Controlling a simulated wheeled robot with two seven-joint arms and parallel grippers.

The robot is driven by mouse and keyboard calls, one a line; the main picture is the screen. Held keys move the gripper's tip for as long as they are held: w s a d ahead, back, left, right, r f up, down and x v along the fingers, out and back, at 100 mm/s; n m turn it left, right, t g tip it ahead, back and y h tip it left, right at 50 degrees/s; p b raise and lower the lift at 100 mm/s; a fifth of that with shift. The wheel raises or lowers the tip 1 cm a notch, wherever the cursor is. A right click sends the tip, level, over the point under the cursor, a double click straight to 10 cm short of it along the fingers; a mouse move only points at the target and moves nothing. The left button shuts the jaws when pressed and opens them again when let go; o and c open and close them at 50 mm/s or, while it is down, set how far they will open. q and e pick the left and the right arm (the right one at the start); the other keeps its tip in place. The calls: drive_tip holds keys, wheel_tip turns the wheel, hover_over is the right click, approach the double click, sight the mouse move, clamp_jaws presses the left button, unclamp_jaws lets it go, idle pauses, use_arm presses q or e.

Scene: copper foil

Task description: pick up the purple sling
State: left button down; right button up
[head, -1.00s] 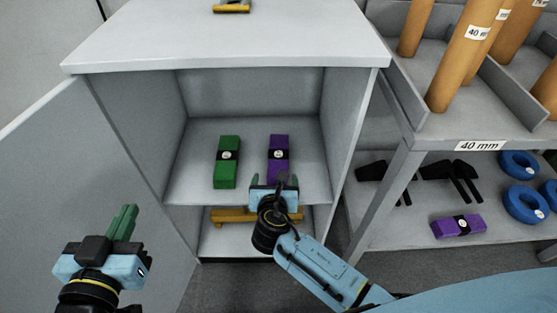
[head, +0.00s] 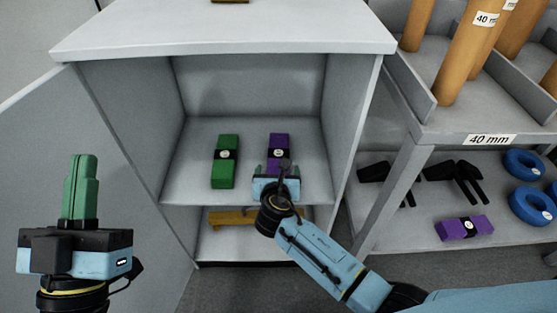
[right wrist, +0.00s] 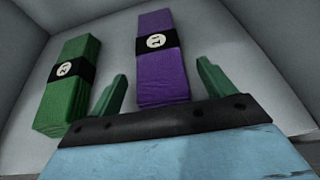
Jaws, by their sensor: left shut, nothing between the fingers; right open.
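The purple sling (head: 278,147), a folded bundle with a black band and a white round label, lies on the cabinet's upper shelf. My right gripper (head: 277,170) is open and empty at the near end of this sling. In the right wrist view its two green fingers (right wrist: 160,88) stand on either side of the sling's near end, apart from it. My left gripper (head: 81,160) is shut and empty, upright at the far left before the open door.
A green sling (head: 225,162) lies left of the purple one on the shelf (head: 190,190). A yellow-brown item (head: 235,217) is on the level below. Cabinet walls enclose both sides. Another purple sling (head: 463,228), blue rolls (head: 530,204) and black tools (head: 455,178) lie on the right rack.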

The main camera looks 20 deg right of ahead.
sight(279, 157)
drive_tip(key=shift+b+x, duration=0.45)
drive_tip(key=shift+x, duration=0.4)
use_arm(q)
drive_tip(key=shift+s+a+r+t+h, duration=0.15)
drive_tip(key=shift+s+r+t, duration=0.25)
drive_tip(key=shift+t, duration=0.2)
drive_tip(key=shift+s+a+r+t+h, duration=0.15)
drive_tip(key=shift+s+r+t, duration=0.1)
drive_tip(key=shift+s+t, duration=0.3)
use_arm(e)
drive_tip(key=shift+w+d+f, duration=0.1)
drive_tip(key=shift+w, duration=0.2)
use_arm(q)
drive_tip(key=shift+w, duration=0.1)
use_arm(e)
drive_tip(key=c, duration=1.2)
drive_tip(key=shift+c, duration=0.4)
use_arm(q)
drive_tip(key=shift+w+d, duration=0.1)
drive_tip(key=shift+w, duration=0.05)
use_arm(e)
drive_tip(key=shift+r, duration=0.25)
